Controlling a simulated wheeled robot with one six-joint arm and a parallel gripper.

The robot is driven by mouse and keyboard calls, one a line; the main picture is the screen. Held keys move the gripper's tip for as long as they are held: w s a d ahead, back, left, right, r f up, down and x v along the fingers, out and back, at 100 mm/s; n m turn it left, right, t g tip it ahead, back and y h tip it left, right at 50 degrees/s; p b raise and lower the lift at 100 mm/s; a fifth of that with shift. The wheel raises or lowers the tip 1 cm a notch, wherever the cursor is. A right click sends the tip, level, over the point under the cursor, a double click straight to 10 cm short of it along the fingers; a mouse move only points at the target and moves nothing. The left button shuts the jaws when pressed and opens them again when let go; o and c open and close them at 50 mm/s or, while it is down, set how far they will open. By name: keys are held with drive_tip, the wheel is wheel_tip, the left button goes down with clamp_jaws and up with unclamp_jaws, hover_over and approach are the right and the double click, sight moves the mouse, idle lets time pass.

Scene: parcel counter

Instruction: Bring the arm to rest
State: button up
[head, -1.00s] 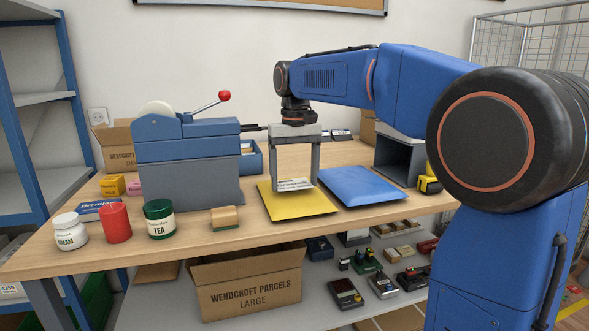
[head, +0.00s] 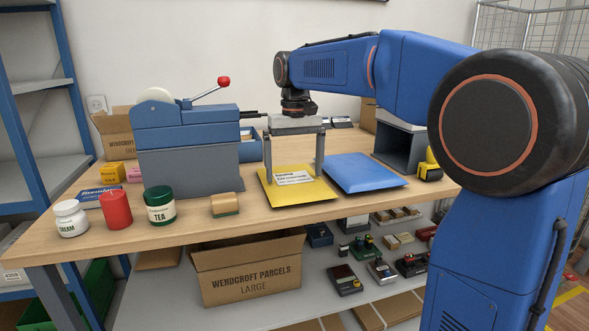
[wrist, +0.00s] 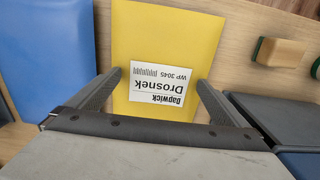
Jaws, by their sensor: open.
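My gripper (head: 294,172) hangs from my blue arm above the yellow envelope (head: 291,194) on the counter. Its two grey fingers are spread wide and nothing is between them. The yellow envelope lies flat with a white address label (head: 293,178). In the wrist view the fingers (wrist: 159,82) stand on either side of the label (wrist: 158,84), over the yellow envelope (wrist: 165,30). I cannot tell the exact gap between the fingertips and the envelope.
A blue envelope (head: 362,172) lies right of the yellow one. A blue-grey machine (head: 188,145) with a red-knobbed lever stands to the left. A tea jar (head: 160,206), red cylinder (head: 116,210) and cream jar (head: 70,218) line the front left. A grey box (head: 398,147) stands right.

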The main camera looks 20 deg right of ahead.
drive_tip(key=shift+r, duration=2.7)
drive_tip(key=shift+r, duration=0.1)
wheel_tip(320, 180, up, 8)
drive_tip(key=shift+c, duration=0.7)
clamp_jaws()
idle(0.9)
